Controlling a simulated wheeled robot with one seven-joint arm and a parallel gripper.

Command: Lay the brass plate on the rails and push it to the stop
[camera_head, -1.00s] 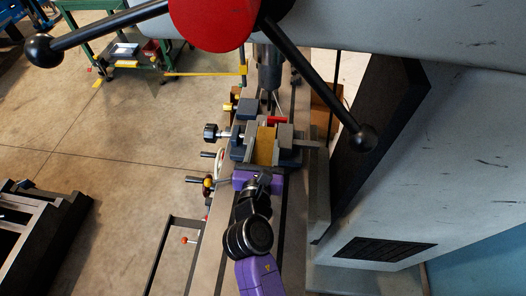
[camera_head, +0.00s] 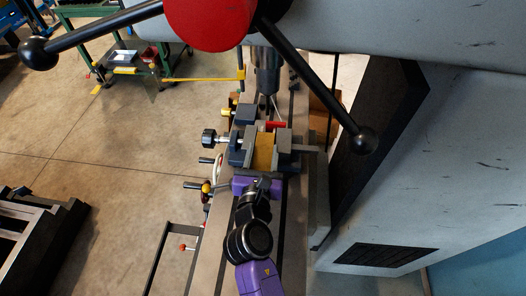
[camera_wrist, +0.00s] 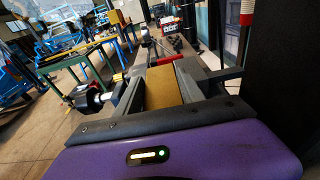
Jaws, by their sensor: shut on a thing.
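The brass plate (camera_head: 263,151) is a flat yellow-brown block between the dark jaws of a grey vise (camera_head: 285,139) on the machine table. It also shows in the wrist view (camera_wrist: 163,88), running away from my gripper. My purple gripper (camera_head: 262,172) is at the plate's near end, shut on it. In the wrist view my gripper (camera_wrist: 160,105) has dark fingers along the plate's two sides. A red piece (camera_head: 275,125), possibly the stop, sits just beyond the plate's far end. The rails under the plate are hidden, and I cannot tell whether the plate rests on them.
The drill spindle (camera_head: 266,75) hangs over the table beyond the vise. Black feed handles (camera_head: 312,85) reach across the top. A vise handle knob (camera_head: 209,138) sticks out left. The grey machine column (camera_head: 440,150) stands close on the right. Open floor lies left.

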